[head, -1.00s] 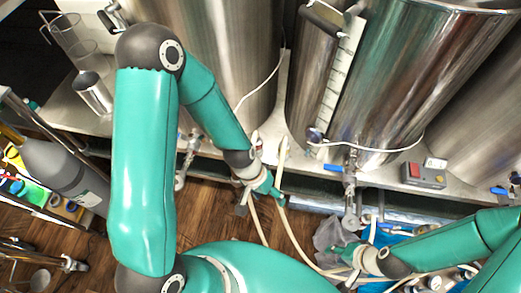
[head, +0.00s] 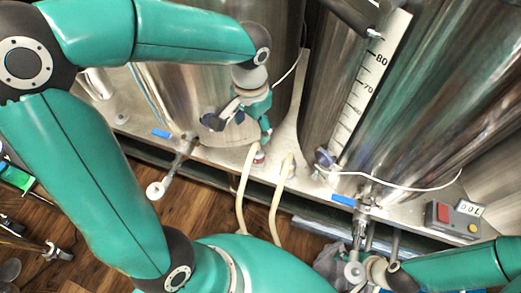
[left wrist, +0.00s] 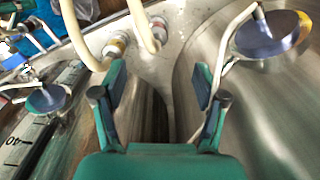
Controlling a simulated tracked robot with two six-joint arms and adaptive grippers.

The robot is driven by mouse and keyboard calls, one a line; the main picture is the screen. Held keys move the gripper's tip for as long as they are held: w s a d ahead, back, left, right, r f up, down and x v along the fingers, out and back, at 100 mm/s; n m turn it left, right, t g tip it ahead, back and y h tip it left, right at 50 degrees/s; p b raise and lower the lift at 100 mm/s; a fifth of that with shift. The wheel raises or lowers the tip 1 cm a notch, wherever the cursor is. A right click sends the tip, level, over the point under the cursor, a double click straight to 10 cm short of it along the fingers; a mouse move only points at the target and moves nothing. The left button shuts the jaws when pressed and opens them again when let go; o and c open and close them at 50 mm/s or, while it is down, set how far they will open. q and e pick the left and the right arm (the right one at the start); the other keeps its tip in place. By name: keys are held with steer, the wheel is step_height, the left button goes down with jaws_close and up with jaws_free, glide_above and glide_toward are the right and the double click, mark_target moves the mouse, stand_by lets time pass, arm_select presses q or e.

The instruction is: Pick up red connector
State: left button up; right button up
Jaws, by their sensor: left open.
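The red connector (head: 259,157) is at the top end of a cream hose on the steel ledge, between two tanks. It also shows in the left wrist view (left wrist: 158,28), beyond the fingertips and near the top. My left gripper (head: 262,132) hangs just above and behind it, pointing down. In the left wrist view my left gripper (left wrist: 160,82) is open with nothing between its fingers. A second hose end with a pale connector (head: 289,166) stands beside the red one; it also shows in the left wrist view (left wrist: 115,44). My right gripper (head: 362,284) is at the bottom edge, mostly hidden.
Large steel tanks (head: 440,110) stand close on both sides of my left gripper. A level scale (head: 370,85) runs up one tank. Valves with blue handles (head: 162,133) stick out in front of the ledge. A grey box with a red switch (head: 453,218) sits at right.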

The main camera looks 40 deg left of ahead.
mark_target(257, 149)
arm_select(q)
steer(key=f+b, duration=0.1)
steer(key=f, duration=0.6)
steer(key=f+b, duration=0.1)
steer(key=f, duration=0.2)
steer(key=shift+w+d+f+b, duration=0.25)
steer(key=shift+d+f+b, duration=0.05)
steer(key=shift+d+b, duration=0.05)
step_height(257, 149, down, 5)
steer(key=shift+w+b, duration=0.15)
steer(key=shift+b, duration=0.75)
steer(key=c, duration=1.3)
